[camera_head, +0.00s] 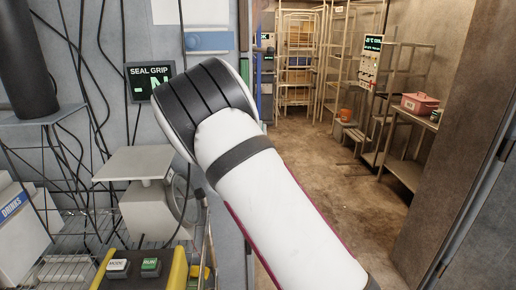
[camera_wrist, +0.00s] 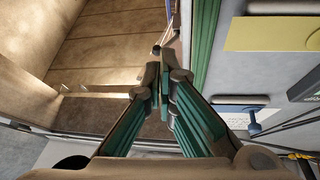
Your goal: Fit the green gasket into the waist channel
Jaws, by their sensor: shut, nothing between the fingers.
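A green strip (camera_wrist: 208,40), which looks like the gasket, runs along the edge of a grey panel at the upper right of the wrist view. My gripper (camera_wrist: 160,80) is shut and empty, with its fingertips together just left of the strip in the picture. I cannot tell whether the fingertips touch the strip. The waist channel cannot be made out clearly. In the head view, my white arm crosses the middle, and neither the gripper nor the green strip can be seen there.
A SEAL GRIP display (camera_head: 150,82) hangs on the left wall among cables. A yellow box (camera_head: 145,270) with MODE and RUN buttons stands below. Wire shelves (camera_head: 300,50) and a red container (camera_head: 420,104) are in the room beyond. Its middle floor (camera_head: 335,185) is clear.

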